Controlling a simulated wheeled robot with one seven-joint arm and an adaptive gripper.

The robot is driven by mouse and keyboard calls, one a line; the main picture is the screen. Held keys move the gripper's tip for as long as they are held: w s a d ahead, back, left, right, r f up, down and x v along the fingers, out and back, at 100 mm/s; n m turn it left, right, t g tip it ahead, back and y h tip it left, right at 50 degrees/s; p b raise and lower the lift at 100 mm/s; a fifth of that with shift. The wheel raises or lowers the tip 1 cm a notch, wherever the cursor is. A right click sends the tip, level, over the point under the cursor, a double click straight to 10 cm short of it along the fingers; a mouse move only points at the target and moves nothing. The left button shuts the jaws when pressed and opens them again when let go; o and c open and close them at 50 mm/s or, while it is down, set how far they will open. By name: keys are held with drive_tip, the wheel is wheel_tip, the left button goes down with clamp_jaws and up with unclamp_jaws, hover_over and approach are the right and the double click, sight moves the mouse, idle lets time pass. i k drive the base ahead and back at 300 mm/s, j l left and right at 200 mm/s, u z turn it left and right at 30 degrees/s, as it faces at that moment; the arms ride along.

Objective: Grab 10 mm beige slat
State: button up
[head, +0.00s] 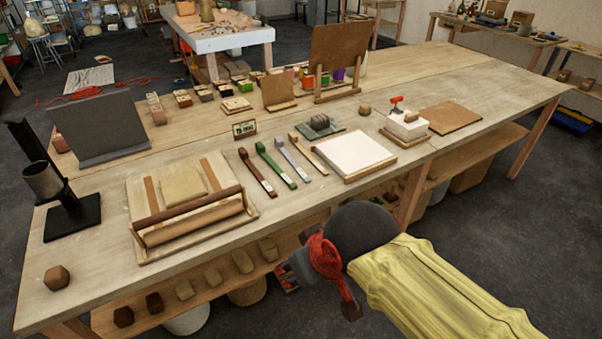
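The beige slat (309,153) lies on the near part of the workbench, the rightmost in a row of slats with pale ends. Beside it on the left are a grey-blue slat (293,157), a green slat (275,165) and a dark reddish-brown slat (257,173). The slats lie apart, roughly parallel and slanted. My gripper (333,272), dark with red parts, is in front of the bench's near edge at lower right, well away from the beige slat. Its fingers are too unclear to tell open or shut.
A white-topped board (343,153) lies just right of the beige slat. A ridged grey roll on a mat (319,126) and a small sign (244,129) stand behind. A wooden frame with rollers (160,197) is at left. The bench's front edge lies between my arm and the slats.

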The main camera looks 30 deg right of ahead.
sight(292, 137)
drive_tip(key=i+j, duration=0.1)
drive_tip(key=i, duration=0.3)
drive_tip(key=i+j+z, duration=0.1)
drive_tip(key=i, duration=0.35)
drive_tip(key=i+j, duration=0.2)
drive_tip(key=i, duration=0.2)
